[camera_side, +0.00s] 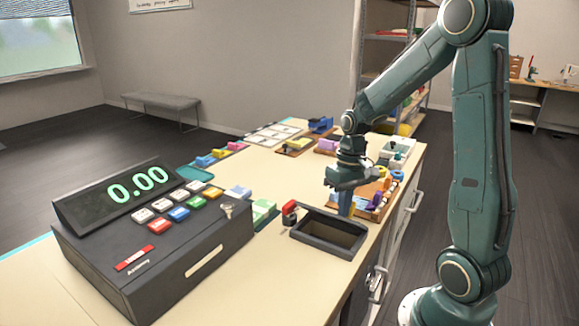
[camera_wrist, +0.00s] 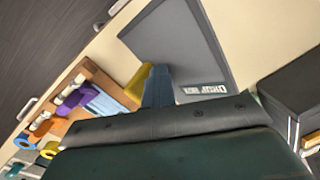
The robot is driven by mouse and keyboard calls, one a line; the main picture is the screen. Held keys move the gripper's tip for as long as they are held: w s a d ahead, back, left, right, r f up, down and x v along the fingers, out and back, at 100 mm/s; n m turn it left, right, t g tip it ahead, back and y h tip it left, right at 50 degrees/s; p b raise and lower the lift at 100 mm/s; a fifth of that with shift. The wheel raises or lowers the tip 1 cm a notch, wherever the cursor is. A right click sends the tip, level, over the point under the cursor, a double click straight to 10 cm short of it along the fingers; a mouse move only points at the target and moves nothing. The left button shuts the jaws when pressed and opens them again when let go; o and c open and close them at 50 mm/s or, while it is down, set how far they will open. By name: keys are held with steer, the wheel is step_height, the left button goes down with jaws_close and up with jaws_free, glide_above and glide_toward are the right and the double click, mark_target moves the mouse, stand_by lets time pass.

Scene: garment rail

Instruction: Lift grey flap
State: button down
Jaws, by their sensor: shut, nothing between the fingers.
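A grey flat panel with a printed label, which looks like the grey flap (camera_wrist: 175,40), lies beyond my fingertips in the wrist view. In the side view a dark rectangular box (camera_side: 304,236) stands at that place near the table's edge; I cannot make out there whether the flap covers it. My gripper (camera_side: 345,208) points down just behind the box. In the wrist view its blue fingers (camera_wrist: 158,85) are shut, empty, and overlap the panel's near edge in the picture. I cannot tell whether they touch it.
A wooden tray (camera_side: 378,212) with purple, yellow and blue items lies beside my gripper. A yellow piece (camera_wrist: 137,84) is close to the fingers. A red-handled stamp (camera_side: 290,212) stands left of the box. A cash register (camera_side: 150,240) fills the front left of the table (camera_side: 260,275).

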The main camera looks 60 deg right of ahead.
steer(key=shift+m+h, duration=0.7)
steer(key=shift+h, duration=0.1)
steer(key=d, duration=0.4)
steer(key=shift+d+f, duration=0.3)
steer(key=shift+d, duration=0.45)
steer(key=shift+s+d, duration=0.1)
steer(key=shift+d, duration=0.55)
steer(key=shift+a, duration=0.15)
steer(key=shift+r, duration=0.8)
step_height(320, 180, up, 7)
steer(key=shift+d+r, duration=0.2)
steer(key=shift+d, duration=0.25)
steer(key=shift+a, duration=0.15)
